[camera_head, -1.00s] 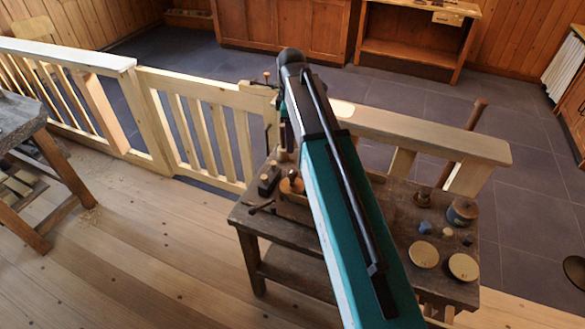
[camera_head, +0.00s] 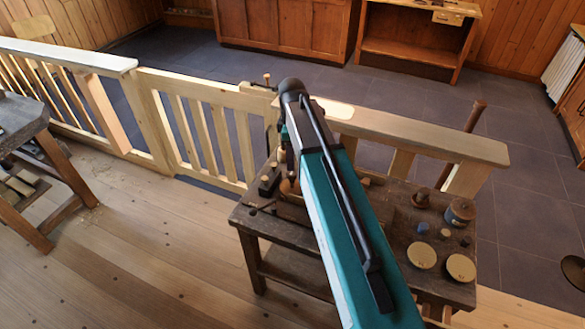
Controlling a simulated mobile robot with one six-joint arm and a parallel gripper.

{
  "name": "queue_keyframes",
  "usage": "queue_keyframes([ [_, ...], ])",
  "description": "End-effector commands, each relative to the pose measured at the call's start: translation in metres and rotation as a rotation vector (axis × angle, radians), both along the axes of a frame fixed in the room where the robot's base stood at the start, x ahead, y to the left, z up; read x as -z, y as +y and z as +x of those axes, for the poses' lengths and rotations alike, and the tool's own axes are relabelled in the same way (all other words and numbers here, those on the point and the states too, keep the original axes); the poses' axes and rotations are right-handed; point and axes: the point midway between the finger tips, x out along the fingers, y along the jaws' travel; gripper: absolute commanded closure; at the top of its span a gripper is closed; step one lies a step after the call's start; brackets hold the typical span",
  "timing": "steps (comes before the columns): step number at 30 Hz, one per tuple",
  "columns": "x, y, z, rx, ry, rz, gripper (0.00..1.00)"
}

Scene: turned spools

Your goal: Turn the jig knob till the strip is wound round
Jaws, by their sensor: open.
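A small brown wooden block (camera_head: 291,212), which looks like the jig, sits on the dark workbench (camera_head: 396,207) and is partly covered by my arm. A rounded orange-brown piece (camera_head: 286,187), possibly its knob, shows just above it at the arm's left edge. I cannot make out the strip or how far it is wound. My teal arm reaches across the middle of the view to a black joint, with its far part dropping behind toward the jig. My gripper is hidden behind the arm, so its contact with the knob cannot be seen.
A dark block (camera_head: 269,184) stands left of the jig. Two pale round discs (camera_head: 421,255), a blue-banded spool (camera_head: 460,213) and small pieces lie on the bench's right side. A wooden railing (camera_head: 420,137) runs behind the bench. Open plank floor (camera_head: 150,260) lies left.

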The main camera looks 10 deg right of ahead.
Motion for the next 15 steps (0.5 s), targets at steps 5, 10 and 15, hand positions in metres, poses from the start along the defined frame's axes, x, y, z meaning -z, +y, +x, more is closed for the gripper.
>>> queue_keyframes([
  [5, 0.016, 0.000, -0.001, 0.000, 0.001, -0.001, 0.50],
  [10, 0.032, -0.001, -0.001, 0.001, 0.001, -0.001, 0.50],
  [15, 0.048, -0.001, 0.000, 0.002, 0.001, -0.001, 0.50],
])
